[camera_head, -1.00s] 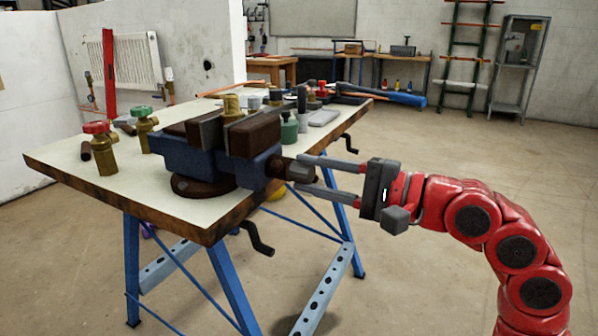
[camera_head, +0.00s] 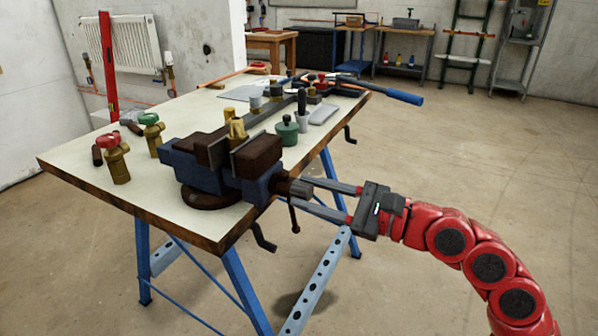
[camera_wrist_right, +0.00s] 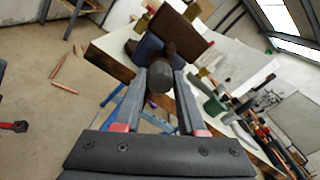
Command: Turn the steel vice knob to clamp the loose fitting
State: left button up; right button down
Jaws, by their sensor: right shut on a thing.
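The vice (camera_head: 190,160), with a blue body and dark brown jaws, stands on the near corner of the workbench. Its steel knob (camera_head: 299,188) sticks out to the right past the bench edge. A brass fitting (camera_head: 236,130) stands upright between the jaws; I cannot tell if both jaws touch it. My right gripper (camera_head: 308,192) is shut on the knob, one finger on each side. In the right wrist view the knob (camera_wrist_right: 160,76) sits between the fingertips, with the brown jaw (camera_wrist_right: 177,35) beyond it. My left gripper is not in view.
Brass valves with red (camera_head: 115,160) and green (camera_head: 152,135) handwheels stand on the bench's left. A green bottle-like item (camera_head: 287,130) and several tools lie behind the vice. A dark crank (camera_head: 264,237) hangs under the bench edge. The floor at right is clear.

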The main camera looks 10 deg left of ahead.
jog(key=m+p, duration=0.3)
jog(key=p, duration=0.1)
jog(key=m+p, duration=0.3)
jog(key=p, duration=0.1)
jog(key=m+p, duration=0.4)
jog(key=p, duration=0.1)
jog(key=shift+r, duration=0.25)
jog(key=m+p, duration=1)
jog(key=p, duration=0.2)
jog(key=shift+m+p, duration=0.4)
jog(key=shift+f+m+p, duration=0.2)
jog(key=shift+m+p, duration=0.35)
jog(key=shift+m, duration=0.05)
jog(key=shift+f, duration=0.15)
jog(key=c, duration=0.9)
grip_release()
jog(key=shift+o, duration=1.1)
jog(key=shift+d, duration=0.15)
